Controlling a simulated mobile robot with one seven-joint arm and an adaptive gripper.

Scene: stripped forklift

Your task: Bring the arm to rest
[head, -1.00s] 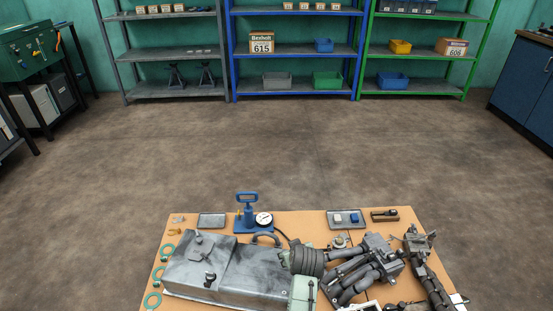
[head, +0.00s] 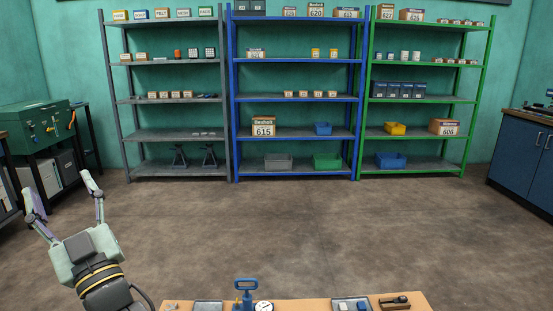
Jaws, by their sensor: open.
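My gripper (head: 67,202) is raised at the lower left of the head view, left of the workbench. Its two fingers point up and stand wide apart, with nothing between them. My wrist below it carries black and yellow bands. The rest of my arm is mostly cut off by the bottom edge of the view.
The workbench (head: 300,306) shows only its far edge, with a blue hand pump (head: 244,292), a gauge (head: 264,306), trays and a small tool (head: 394,301). Grey, blue and green shelves (head: 296,134) line the back wall. A green cabinet (head: 38,125) stands left. The floor between is clear.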

